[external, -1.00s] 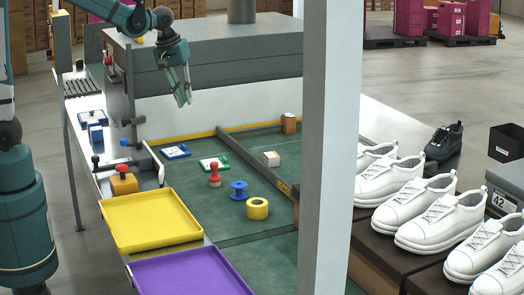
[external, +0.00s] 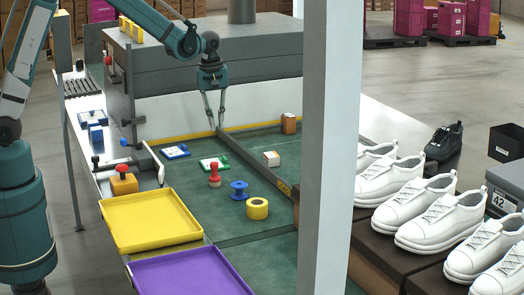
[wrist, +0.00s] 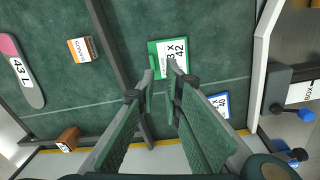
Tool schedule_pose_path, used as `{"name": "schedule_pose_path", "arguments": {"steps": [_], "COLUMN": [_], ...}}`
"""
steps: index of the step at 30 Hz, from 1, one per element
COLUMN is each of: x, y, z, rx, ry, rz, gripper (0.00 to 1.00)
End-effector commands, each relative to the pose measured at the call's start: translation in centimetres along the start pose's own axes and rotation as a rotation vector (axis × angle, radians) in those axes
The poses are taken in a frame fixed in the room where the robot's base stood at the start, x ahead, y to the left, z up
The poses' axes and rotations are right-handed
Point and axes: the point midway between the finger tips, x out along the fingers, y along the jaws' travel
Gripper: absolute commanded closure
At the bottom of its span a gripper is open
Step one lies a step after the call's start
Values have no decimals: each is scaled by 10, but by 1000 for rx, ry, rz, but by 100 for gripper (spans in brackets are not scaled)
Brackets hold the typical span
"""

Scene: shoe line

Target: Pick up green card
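The green card (external: 208,163), white-faced with a green border, lies flat on the green work surface. In the wrist view the green card (wrist: 161,58) shows the number 42, just beyond my fingertips, which overlap its lower edge. My gripper (external: 216,127) points down above the surface, toward its back edge, apart from the card. In the wrist view my gripper (wrist: 160,82) has its two fingers spread, with nothing between them.
A blue-bordered card (external: 175,152) lies left of the green card. A red stamp-like piece (external: 214,176), blue spool (external: 239,191) and yellow roll (external: 257,209) stand in front. A low divider (external: 255,163) runs to the right. Yellow (external: 150,220) and purple (external: 190,273) trays lie nearer.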

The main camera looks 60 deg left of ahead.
Motion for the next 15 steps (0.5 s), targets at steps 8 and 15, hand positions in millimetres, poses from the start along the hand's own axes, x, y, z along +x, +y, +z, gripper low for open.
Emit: {"name": "schedule_pose_path", "arguments": {"steps": [8, 15], "x": [44, 64], "y": [21, 27], "z": [-12, -17], "rx": [-115, -168], "ry": [-13, -17], "rz": [-47, -68], "gripper": [90, 90]}}
